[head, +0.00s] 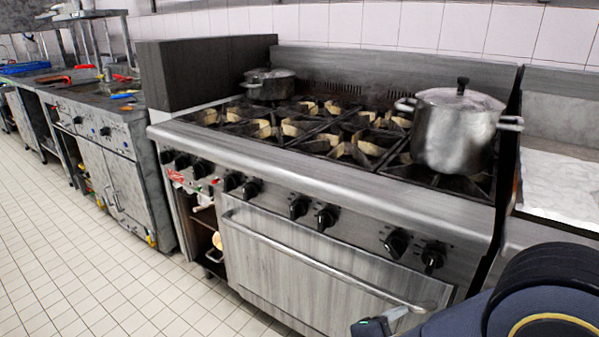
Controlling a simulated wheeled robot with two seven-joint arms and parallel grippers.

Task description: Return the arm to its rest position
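My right arm (545,300) comes in at the lower right corner, in front of the stove. A small dark piece with a teal edge (372,327) shows at the bottom edge, left of that arm. It looks like part of my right gripper, but most of it is cut off by the frame. I cannot tell whether it is open or shut, or whether it holds anything. My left arm and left gripper are not in view.
A steel stove (330,250) with several burners and knobs fills the middle. A lidded pot (455,130) stands on its right burners, a smaller dark pan (268,84) at its back left. A counter (95,110) stands at left. The tiled floor (80,250) is clear.

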